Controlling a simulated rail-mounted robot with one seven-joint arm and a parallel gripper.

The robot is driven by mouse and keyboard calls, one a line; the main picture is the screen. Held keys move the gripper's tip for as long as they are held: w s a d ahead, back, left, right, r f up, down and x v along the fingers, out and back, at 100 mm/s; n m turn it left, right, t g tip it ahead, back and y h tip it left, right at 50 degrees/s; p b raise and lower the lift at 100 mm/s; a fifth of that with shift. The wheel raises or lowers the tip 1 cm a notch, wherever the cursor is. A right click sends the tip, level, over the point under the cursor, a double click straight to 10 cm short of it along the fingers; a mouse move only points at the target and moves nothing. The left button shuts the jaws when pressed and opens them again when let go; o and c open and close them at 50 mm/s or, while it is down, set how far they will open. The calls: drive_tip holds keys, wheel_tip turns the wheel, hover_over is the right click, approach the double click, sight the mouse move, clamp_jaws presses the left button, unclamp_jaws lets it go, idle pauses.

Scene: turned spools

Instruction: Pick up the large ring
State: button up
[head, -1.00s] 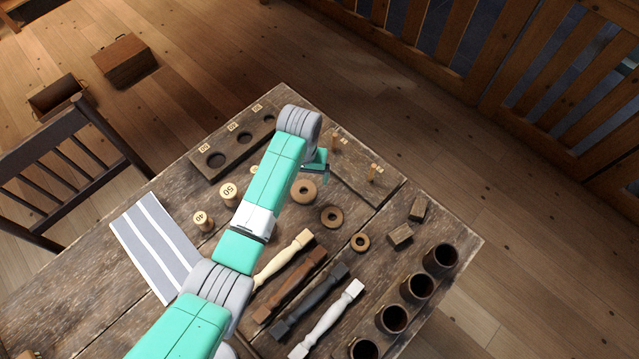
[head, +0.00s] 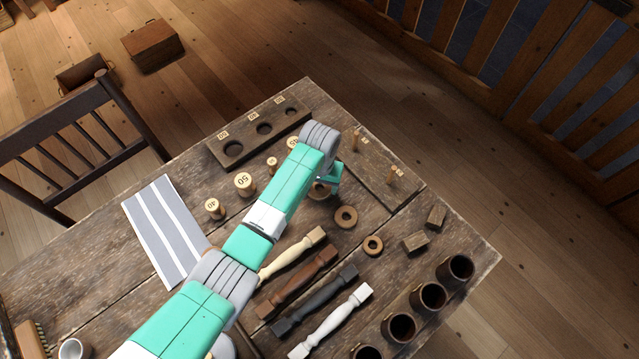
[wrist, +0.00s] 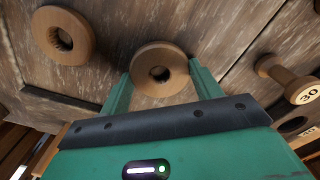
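The large ring (head: 318,194) is a light brown wooden ring with a round hole. It lies on the table and is partly hidden by my gripper (head: 331,179) in the head view. In the wrist view the large ring (wrist: 147,58) sits between the tips of my gripper (wrist: 160,73). The two green fingers are spread, one at each side of the ring, close to its rim. I cannot tell whether they touch it. Two smaller brown rings, the nearer one (head: 346,217) and the smallest (head: 372,246), lie in a row to the lower right.
Numbered plugs (head: 245,184) and a board with holes (head: 232,150) stand left of my arm. A board with pegs (head: 378,176) lies just right of my gripper. Turned spindles (head: 330,312), wooden blocks (head: 415,242) and dark cups (head: 430,296) fill the front right.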

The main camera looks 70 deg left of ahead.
drive_tip(key=shift+c, duration=0.8)
wheel_tip(320, 180, up, 10)
drive_tip(key=p, duration=0.3)
drive_tip(key=shift+w+r, duration=0.1)
